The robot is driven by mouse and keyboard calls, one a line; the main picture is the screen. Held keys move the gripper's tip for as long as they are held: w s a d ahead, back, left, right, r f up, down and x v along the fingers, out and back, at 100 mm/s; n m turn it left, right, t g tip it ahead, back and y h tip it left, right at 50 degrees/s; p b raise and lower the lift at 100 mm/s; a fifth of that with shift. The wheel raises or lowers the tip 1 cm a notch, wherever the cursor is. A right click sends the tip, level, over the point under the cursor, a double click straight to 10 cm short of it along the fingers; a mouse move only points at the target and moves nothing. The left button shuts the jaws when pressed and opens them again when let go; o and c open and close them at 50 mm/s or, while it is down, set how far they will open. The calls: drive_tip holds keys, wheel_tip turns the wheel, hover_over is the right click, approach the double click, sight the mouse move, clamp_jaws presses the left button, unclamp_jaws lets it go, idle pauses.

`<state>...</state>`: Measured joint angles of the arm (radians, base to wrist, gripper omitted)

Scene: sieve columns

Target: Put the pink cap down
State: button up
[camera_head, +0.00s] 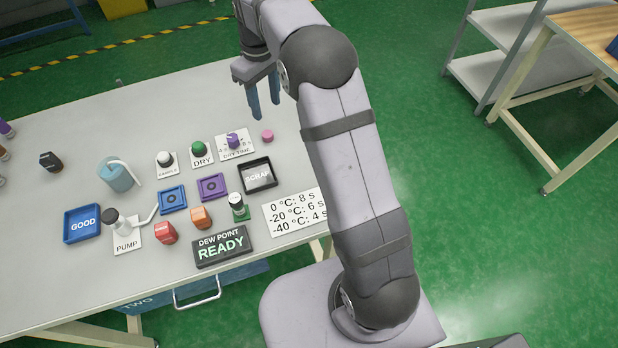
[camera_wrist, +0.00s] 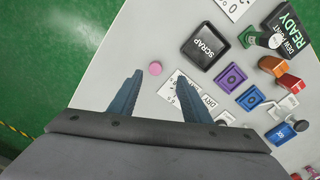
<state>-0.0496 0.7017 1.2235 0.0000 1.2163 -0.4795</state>
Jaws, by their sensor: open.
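The pink cap (camera_head: 267,136) lies on the white table, right of the dry time dial and behind the scrap tray. In the wrist view the pink cap (camera_wrist: 155,68) sits beyond my fingertips, roughly between their lines, with nothing touching it. My gripper (camera_head: 263,112) is above the table near its far edge, a little behind the cap. In the wrist view my gripper (camera_wrist: 160,90) has its two blue fingers spread apart with nothing between them.
The purple dry time dial (camera_head: 233,140) and black scrap tray (camera_head: 257,175) are near the cap. Blue and purple square holders, bottles, a pump (camera_head: 127,235) and the blue good tray (camera_head: 82,223) fill the left and front. The table's right edge is close to the cap.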

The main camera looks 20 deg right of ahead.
drive_tip(key=s+d+f+m, duration=0.1)
drive_tip(key=s+f+m, duration=0.1)
drive_tip(key=s, duration=1.2)
drive_tip(key=s+d+f+m, duration=0.1)
drive_tip(key=s+m, duration=0.3)
drive_tip(key=s, duration=1.1)
drive_tip(key=shift+s+d+f, duration=0.25)
drive_tip(key=shift+d+f, duration=0.05)
drive_tip(key=shift+f, duration=0.1)
wheel_tip(320, 180, up, 2)
drive_tip(key=shift+r+p, duration=0.1)
drive_tip(key=shift+p, duration=0.95)
